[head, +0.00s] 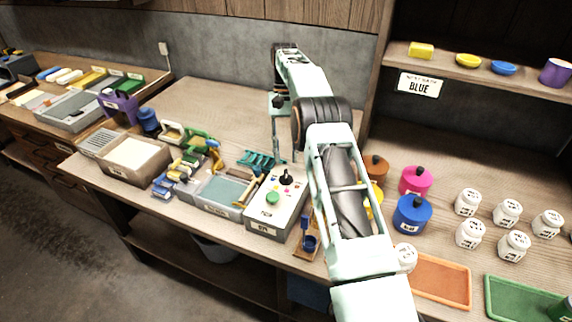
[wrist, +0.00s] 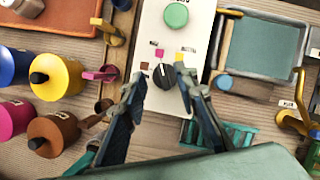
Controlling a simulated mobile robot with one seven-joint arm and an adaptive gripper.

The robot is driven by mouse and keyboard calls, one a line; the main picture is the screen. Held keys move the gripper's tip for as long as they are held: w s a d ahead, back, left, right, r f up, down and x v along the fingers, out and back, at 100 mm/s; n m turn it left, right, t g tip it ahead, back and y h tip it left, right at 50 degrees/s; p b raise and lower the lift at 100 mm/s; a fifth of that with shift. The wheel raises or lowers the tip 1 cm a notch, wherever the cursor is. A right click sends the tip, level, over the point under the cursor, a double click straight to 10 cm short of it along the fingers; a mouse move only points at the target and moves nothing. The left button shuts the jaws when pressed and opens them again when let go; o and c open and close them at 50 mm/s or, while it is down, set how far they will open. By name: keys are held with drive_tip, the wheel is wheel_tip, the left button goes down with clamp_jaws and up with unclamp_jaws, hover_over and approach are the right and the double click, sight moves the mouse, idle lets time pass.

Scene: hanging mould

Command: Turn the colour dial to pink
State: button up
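The colour dial is a black knob (wrist: 165,76) on a pale control box (wrist: 150,107), below a round green button (wrist: 176,15) in the wrist view. A pink square (wrist: 159,53) lies just above the knob's upper left, and a yellow square (wrist: 179,57) at its upper right. The exact pointer direction is too small to tell. My gripper (wrist: 161,85) is open, one finger on each side of the knob; whether they touch it I cannot tell. In the head view, the knob (head: 286,179) and box (head: 262,222) stand left of my arm.
A grey-green tray (head: 220,190) stands left of the box, with a teal rack (head: 262,160) behind. Right of my arm are lidded pots, including a blue one (head: 412,215), and several white jars. A small blue cup (head: 310,242) sits close to the box's right side.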

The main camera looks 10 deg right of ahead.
sight(286, 171)
drive_tip(key=shift+r, duration=1.65)
